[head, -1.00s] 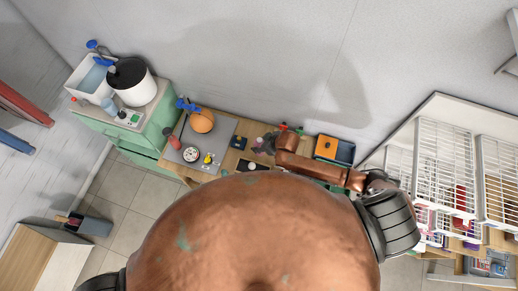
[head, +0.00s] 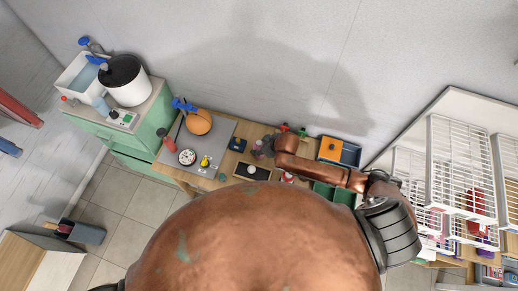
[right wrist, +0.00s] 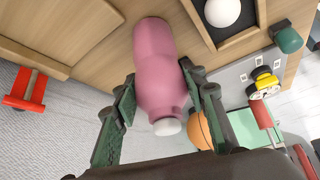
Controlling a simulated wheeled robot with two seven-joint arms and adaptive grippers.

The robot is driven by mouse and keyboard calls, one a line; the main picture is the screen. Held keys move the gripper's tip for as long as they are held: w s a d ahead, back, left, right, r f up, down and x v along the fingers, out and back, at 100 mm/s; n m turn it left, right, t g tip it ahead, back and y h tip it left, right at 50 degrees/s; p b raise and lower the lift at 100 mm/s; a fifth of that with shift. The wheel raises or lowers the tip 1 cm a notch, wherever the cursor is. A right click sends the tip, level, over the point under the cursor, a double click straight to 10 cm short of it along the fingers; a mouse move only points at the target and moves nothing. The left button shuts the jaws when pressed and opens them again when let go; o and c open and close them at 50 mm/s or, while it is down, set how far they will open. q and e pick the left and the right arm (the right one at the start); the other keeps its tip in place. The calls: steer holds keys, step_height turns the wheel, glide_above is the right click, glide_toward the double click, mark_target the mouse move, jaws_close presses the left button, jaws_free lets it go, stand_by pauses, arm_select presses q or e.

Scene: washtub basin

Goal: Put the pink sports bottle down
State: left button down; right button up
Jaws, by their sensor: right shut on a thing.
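The pink sports bottle (right wrist: 158,50) shows in the right wrist view, with a pale cap toward my wrist. My right gripper (right wrist: 158,80) is shut on it, one green finger on each side. The bottle's far end is over the wooden tabletop (right wrist: 105,60); I cannot tell whether it touches. In the head view my right gripper (head: 264,149) is small and dark over the table, and the bottle is not clear there. My left gripper is not in view.
A black tray with a white ball (right wrist: 222,11) lies close to the bottle. An orange ball (head: 199,122) and a yellow toy (head: 205,161) are on the grey mat (head: 222,130). A blue bin (head: 348,148) stands right of my gripper. White wire racks (head: 455,165) stand farther right.

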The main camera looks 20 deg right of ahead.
steer(key=shift+r, duration=0.15)
steer(key=o, duration=1.5)
steer(key=shift+f, duration=0.2)
